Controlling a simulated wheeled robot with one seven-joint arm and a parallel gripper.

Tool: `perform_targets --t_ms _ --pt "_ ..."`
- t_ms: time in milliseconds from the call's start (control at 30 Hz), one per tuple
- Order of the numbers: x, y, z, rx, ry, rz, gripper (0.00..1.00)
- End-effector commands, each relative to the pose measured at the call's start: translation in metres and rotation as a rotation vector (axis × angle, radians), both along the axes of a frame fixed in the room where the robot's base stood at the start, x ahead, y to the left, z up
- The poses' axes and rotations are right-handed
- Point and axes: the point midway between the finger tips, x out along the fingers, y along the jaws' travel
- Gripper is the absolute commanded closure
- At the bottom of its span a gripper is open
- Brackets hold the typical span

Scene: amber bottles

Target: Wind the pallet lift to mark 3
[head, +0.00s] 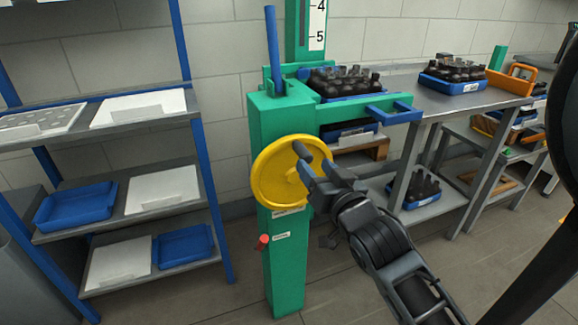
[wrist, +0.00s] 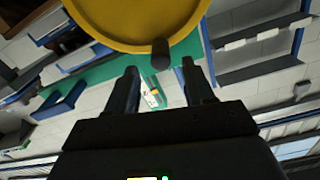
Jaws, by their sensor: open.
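The pallet lift is a green column (head: 283,255) with a yellow handwheel (head: 275,185) on its front. The handwheel also fills the top of the wrist view (wrist: 135,18). A dark crank knob (head: 301,150) sticks out near the wheel's upper right rim; in the wrist view the knob (wrist: 160,52) shows just ahead of and between the fingertips. My gripper (head: 317,168) is open and empty, close in front of the wheel; its two fingers also show in the wrist view (wrist: 159,70). The mark scale (head: 317,25) shows 4 and 5; mark 3 and any pointer are not visible.
A red knob (head: 263,241) sticks out low on the column. A blue crate of amber bottles (head: 345,84) sits by the lift's green arm (head: 345,113). Shelves with trays (head: 160,190) stand left; a grey bench (head: 405,90) with another bottle crate (head: 455,75) stands right.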

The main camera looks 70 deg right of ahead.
Motion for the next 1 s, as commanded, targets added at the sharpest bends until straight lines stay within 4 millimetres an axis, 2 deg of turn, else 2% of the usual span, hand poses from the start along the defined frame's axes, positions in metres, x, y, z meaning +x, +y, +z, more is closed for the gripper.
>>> perform_targets --t_ms 500,933,1000 --pt "0.043 -0.049 0.001 0.0 0.0 0.003 0.47" --pt "0.049 -0.056 0.0 0.0 0.0 0.003 0.47" --pt "0.049 -0.056 0.0 0.0 0.0 0.003 0.54"
